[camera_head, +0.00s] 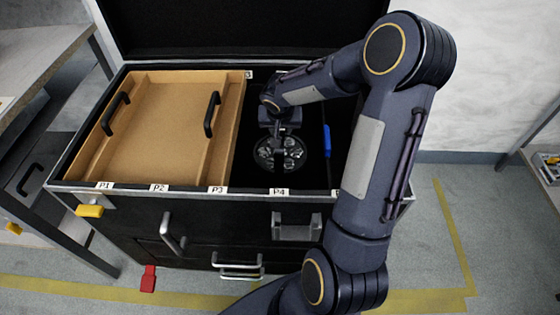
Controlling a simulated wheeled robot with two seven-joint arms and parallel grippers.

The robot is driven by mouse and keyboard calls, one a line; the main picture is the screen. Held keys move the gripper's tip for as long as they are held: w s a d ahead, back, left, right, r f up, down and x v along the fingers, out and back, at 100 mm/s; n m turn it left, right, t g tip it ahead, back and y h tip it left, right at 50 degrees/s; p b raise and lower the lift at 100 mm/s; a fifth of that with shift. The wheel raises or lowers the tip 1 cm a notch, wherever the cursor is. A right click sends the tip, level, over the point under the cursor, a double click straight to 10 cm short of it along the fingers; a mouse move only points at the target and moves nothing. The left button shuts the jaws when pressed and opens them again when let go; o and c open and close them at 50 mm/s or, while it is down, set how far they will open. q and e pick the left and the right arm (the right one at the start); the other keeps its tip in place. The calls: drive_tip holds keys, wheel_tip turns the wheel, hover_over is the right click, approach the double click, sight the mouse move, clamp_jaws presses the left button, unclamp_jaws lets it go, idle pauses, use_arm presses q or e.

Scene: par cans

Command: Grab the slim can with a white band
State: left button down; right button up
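A round par can (263,154) with several clear lenses faces up in the dark compartment above label P4. No white band shows on it from this angle. My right gripper (280,158) points down over the can, its dark fingers overlapping the middle of the lens face. Whether the fingers are apart, closed or touching the can cannot be told. My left gripper is out of view.
The black case (200,225) is open, its lid raised behind. A tan wooden tray (165,125) with two black handles fills the left side. A blue piece (327,140) stands right of the can. A grey bench (40,60) stands at left.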

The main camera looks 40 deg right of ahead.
clamp_jaws()
idle(1.0)
drive_tip(key=shift+w+r, duration=0.1)
